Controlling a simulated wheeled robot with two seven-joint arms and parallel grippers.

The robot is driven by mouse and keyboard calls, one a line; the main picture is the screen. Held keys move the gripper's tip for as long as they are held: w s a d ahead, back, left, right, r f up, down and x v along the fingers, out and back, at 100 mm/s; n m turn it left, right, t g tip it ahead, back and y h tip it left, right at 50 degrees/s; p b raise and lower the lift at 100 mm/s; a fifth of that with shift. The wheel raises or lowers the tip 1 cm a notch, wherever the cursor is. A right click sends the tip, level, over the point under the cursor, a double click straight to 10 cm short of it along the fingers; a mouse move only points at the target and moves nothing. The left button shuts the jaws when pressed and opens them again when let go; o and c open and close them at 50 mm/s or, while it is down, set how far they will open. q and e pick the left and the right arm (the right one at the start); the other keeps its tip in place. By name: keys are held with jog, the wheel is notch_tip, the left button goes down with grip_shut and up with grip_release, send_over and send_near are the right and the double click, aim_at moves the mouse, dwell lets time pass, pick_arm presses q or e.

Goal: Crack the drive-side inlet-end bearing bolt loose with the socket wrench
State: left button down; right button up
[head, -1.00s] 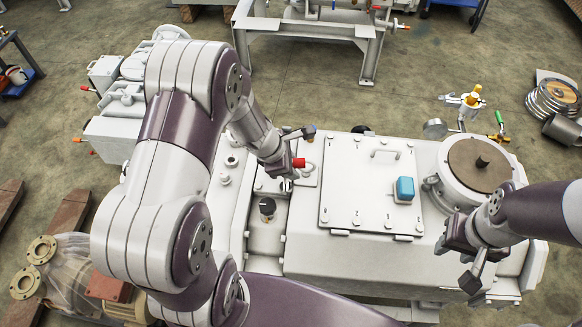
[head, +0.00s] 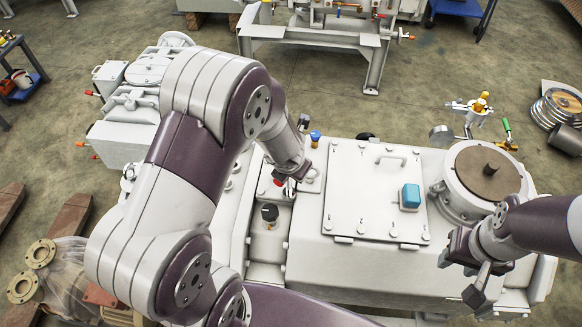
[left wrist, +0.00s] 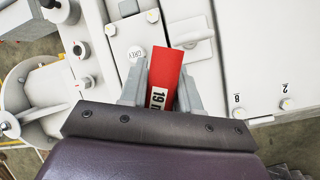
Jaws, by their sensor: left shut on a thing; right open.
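My left gripper (head: 287,180) is over the grey machine's top, left of the flat bolted cover. In the left wrist view it (left wrist: 162,90) is shut on a red tool (left wrist: 168,65) marked "19", which looks like the socket wrench. In the head view only a little red (head: 278,182) shows below the jaws. The tool's working end is hidden, so I cannot tell whether it sits on a bolt. Several bolt heads show around it, one at the left (left wrist: 85,81); I cannot tell which is the bearing bolt. My right gripper (head: 460,278) is open and empty at the machine's front right.
The bolted cover (head: 350,190) carries a blue box (head: 410,196). A round flange with a brown disc (head: 488,171) stands at the right. A black-topped fitting (head: 269,213) is just in front of my left gripper. A blue-topped fitting (head: 315,138) stands behind it.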

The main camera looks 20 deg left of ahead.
pick_arm(q)
notch_tip(320, 180, up, 3)
jog(key=p, duration=0.3)
jog(key=shift+r, duration=0.1)
